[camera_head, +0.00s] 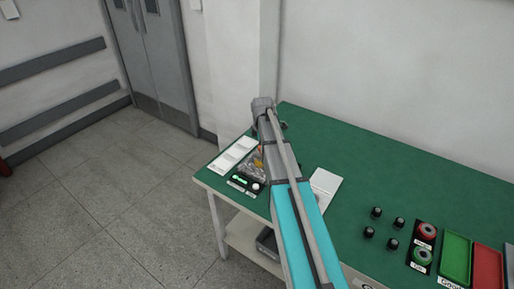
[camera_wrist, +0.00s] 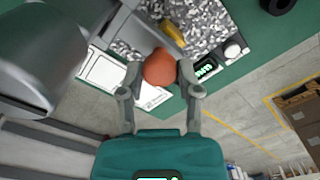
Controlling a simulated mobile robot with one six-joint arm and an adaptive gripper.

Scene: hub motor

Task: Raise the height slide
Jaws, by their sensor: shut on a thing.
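In the wrist view, my gripper (camera_wrist: 160,73) is shut on a rounded orange-red knob (camera_wrist: 160,66), with one finger on each side. The knob may belong to the height slide; the slide's own body cannot be clearly made out. Behind the knob lies a grey speckled block (camera_wrist: 212,22) with a yellow piece (camera_wrist: 173,33) at it. Beside it is a small black unit with a lit green display (camera_wrist: 205,69) and a white knob (camera_wrist: 233,49). In the head view, my arm hides the gripper; the display (camera_head: 239,179) shows left of the arm.
The green table (camera_head: 400,155) stands against the wall. A white panel (camera_head: 232,156) lies at its left end and a white plate (camera_head: 325,187) right of my arm. Black knobs (camera_head: 376,212), round red and green buttons, a green tray (camera_head: 456,256) and a red tray (camera_head: 487,262) are at right.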

